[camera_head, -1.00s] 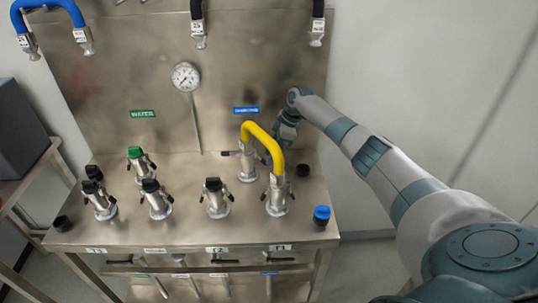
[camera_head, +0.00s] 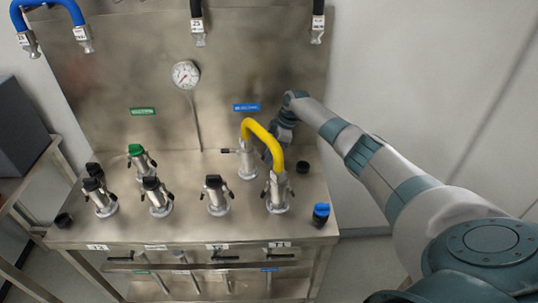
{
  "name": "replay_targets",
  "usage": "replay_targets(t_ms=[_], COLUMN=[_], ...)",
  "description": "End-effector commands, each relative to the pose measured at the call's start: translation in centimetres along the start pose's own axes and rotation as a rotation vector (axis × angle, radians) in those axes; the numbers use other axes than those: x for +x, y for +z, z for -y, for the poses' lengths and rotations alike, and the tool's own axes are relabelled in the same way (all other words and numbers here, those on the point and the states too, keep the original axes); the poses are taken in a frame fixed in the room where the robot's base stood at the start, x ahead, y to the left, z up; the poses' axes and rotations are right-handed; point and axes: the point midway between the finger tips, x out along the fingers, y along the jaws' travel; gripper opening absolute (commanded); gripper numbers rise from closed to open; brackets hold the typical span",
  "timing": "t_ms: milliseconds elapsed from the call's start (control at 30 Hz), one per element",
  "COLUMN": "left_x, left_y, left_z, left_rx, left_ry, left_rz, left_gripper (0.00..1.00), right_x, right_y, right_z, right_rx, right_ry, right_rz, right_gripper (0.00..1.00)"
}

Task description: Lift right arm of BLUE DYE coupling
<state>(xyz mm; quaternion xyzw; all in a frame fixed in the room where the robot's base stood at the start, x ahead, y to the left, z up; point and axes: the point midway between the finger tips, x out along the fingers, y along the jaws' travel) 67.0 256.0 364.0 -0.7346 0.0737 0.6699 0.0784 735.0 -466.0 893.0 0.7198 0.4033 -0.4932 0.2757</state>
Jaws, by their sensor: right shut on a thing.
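The BLUE DYE coupling (camera_head: 247,163) is a silver upright fitting at the back right of the steel bench, below a blue label (camera_head: 246,107). One end of a yellow hose (camera_head: 262,131) is joined to its top. Its left arm (camera_head: 228,151) sticks out sideways to the left. Its right arm is hidden behind the yellow hose and my gripper. My right gripper (camera_head: 277,137) is at the right side of this coupling, behind the hose, and is shut on the right arm; its fingertips are mostly hidden. My left gripper is not in view.
The hose's other end joins a front coupling (camera_head: 277,193). Several black-capped couplings and a green-capped one (camera_head: 137,157) stand to the left. A blue cap (camera_head: 321,213) sits at the front right edge. A gauge (camera_head: 186,74) is on the back panel.

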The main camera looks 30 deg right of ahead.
Motion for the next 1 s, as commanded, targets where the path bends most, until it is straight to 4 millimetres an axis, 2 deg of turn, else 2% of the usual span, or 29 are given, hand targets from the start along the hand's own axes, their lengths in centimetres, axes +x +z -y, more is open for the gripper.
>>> replay_targets(t_ms=[300, 667, 700, 767, 1000], left_x=[-0.89, -0.89, -0.89, -0.89, -0.89], left_y=[-0.05, -0.05, -0.05, -0.05, -0.05], left_z=[0.04, 0.04, 0.04, 0.04, 0.04], left_rx=[0.000, 0.000, 0.000, 0.000, 0.000], left_ry=[0.000, 0.000, 0.000, 0.000, 0.000], left_rz=[0.000, 0.000, 0.000, 0.000, 0.000], left_gripper=[0.34, 0.34, 0.34, 0.34, 0.34], right_x=[-1.08, -1.19, -1.20, -1.20, -1.20], right_y=[-0.37, -0.26, -0.26, -0.25, -0.23], right_z=[0.02, 0.01, 0.00, 0.00, -0.01], right_rx=[-0.002, 0.000, 0.000, 0.000, 0.000], right_ry=[-0.001, 0.000, 0.000, 0.000, 0.001], right_rz=[0.195, 0.226, 0.225, 0.225, 0.225], right_gripper=[0.00, 0.00, 0.22, 0.34, 0.34])
